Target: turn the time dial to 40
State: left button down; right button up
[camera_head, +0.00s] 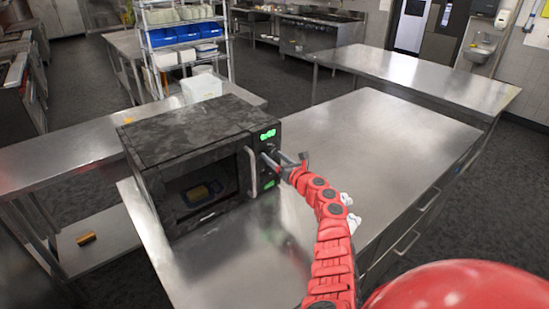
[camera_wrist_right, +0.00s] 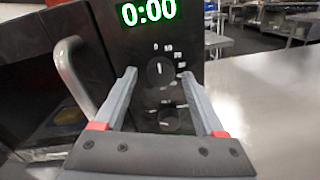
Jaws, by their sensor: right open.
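The black microwave (camera_head: 185,135) stands on the steel table with its door shut. In the right wrist view its panel has a green display (camera_wrist_right: 148,11) reading 0:00. Below is an upper dial (camera_wrist_right: 160,71) with small numbers around its top and right; its pale mark points about straight up. A lower dial (camera_wrist_right: 169,119) sits beneath it. My right gripper (camera_head: 279,161) is at the panel, open and empty. In the wrist view, its fingertips (camera_wrist_right: 158,75) are on either side of the upper dial; I cannot tell whether they touch it. My left gripper is not in view.
The curved door handle (camera_wrist_right: 76,76) is close to the left of my right gripper. A sponge-like yellow item (camera_head: 197,193) shows through the door window. The steel table (camera_head: 390,130) is clear to the right. A wire shelf with blue bins (camera_head: 185,33) stands behind.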

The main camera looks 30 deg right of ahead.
grip_shut()
